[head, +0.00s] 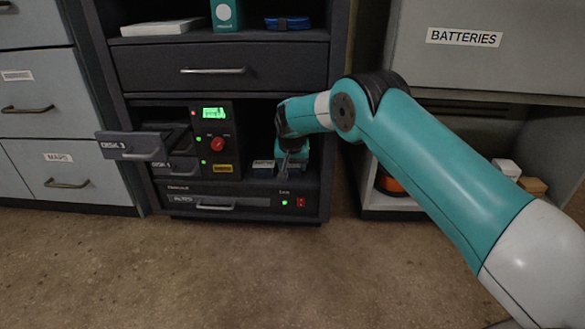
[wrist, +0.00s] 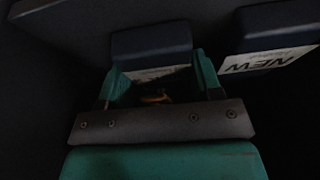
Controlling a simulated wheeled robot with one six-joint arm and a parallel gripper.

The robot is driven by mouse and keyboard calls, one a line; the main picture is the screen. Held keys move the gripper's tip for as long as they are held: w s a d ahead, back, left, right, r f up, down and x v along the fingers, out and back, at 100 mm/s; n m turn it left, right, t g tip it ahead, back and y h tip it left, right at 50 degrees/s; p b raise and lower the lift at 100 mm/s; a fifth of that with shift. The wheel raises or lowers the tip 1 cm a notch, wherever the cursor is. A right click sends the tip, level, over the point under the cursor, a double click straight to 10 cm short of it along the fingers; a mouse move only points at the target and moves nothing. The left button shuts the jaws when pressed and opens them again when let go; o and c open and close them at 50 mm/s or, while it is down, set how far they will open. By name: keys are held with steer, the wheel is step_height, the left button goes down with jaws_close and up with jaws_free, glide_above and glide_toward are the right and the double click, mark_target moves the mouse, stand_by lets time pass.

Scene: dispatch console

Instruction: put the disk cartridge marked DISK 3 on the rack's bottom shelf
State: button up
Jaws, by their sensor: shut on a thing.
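In the wrist view, my gripper (wrist: 156,78) is shut on a dark blue cartridge (wrist: 150,42) with a pale label. The fingers hide most of that label, so I cannot read a disk number. In the head view, my gripper (head: 287,168) reaches into the rack's bottom opening, just above the bottom shelf (head: 240,186). The held cartridge is mostly hidden there, and I cannot tell whether it touches the shelf. A drawer front marked DISK 3 (head: 128,149) stands pulled out at the left of the rack.
A second dark blue cartridge labelled NEW (wrist: 272,30) lies beside the held one; it shows in the head view (head: 262,165) too. A control panel (head: 214,142) with a red knob stands left of the opening. The rack's side wall (head: 324,150) is close on the right.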

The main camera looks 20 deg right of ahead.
steer(key=o, duration=1.1)
steer(key=shift+f, duration=0.1)
